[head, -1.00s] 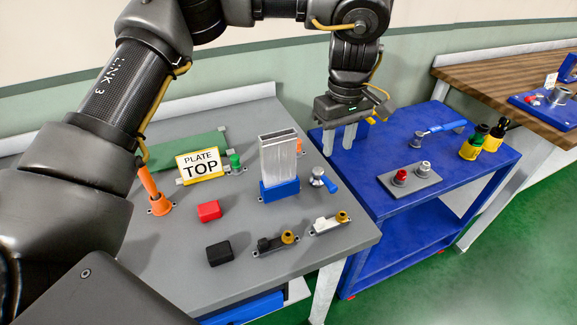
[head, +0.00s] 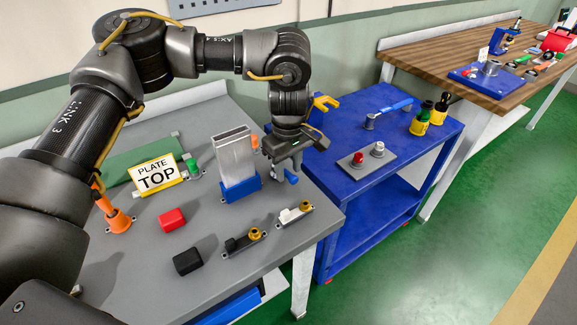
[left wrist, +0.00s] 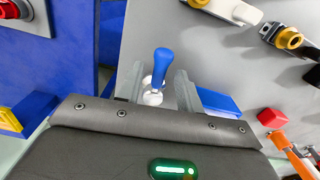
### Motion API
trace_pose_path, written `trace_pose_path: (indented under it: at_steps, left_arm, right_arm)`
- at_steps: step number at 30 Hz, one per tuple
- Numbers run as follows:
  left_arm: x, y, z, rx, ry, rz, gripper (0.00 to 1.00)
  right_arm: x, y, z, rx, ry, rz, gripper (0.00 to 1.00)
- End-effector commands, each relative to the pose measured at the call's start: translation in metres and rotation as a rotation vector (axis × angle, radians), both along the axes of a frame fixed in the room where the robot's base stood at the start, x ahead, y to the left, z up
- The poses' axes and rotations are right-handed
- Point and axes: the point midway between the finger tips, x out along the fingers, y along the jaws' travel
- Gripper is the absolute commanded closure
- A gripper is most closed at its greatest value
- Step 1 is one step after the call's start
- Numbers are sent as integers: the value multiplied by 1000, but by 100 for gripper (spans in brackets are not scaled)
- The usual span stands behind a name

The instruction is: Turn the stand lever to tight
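The silver metal profile (head: 235,155) stands upright in the blue stand (head: 240,189) on the grey table. The stand lever (head: 291,177) sits just right of the stand, with only its blue handle end clearly showing below my gripper. In the left wrist view the lever's blue handle (left wrist: 163,63) and its round silver hub (left wrist: 152,97) show whole. My left gripper (head: 282,168) points down over the lever. In the left wrist view its fingers (left wrist: 158,88) are apart, one on each side of the lever, with gaps visible. My right gripper is in no view.
A red block (head: 172,219), a black block (head: 187,261) and two small clamp-like fixtures (head: 243,241) (head: 294,213) lie on the grey table's front. A PLATE TOP sign (head: 156,174) stands left of the stand. A blue cart (head: 390,170) stands to the right.

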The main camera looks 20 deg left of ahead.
Motion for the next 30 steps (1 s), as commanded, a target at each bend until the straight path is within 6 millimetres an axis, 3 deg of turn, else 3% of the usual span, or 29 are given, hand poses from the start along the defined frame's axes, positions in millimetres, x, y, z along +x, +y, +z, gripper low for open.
trace_pose_path:
  at_steps: [10, 19, 30]
  left_arm:
    - [0, 0, -5, 0, 0, -1, 64]
    - [0, 0, -5, 0, 0, -1, 100]
    - [-2, 2, -4, -1, 1, -55, 100]
  right_arm:
    - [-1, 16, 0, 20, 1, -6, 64]
    - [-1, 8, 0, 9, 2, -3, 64]
    - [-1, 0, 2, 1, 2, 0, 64]
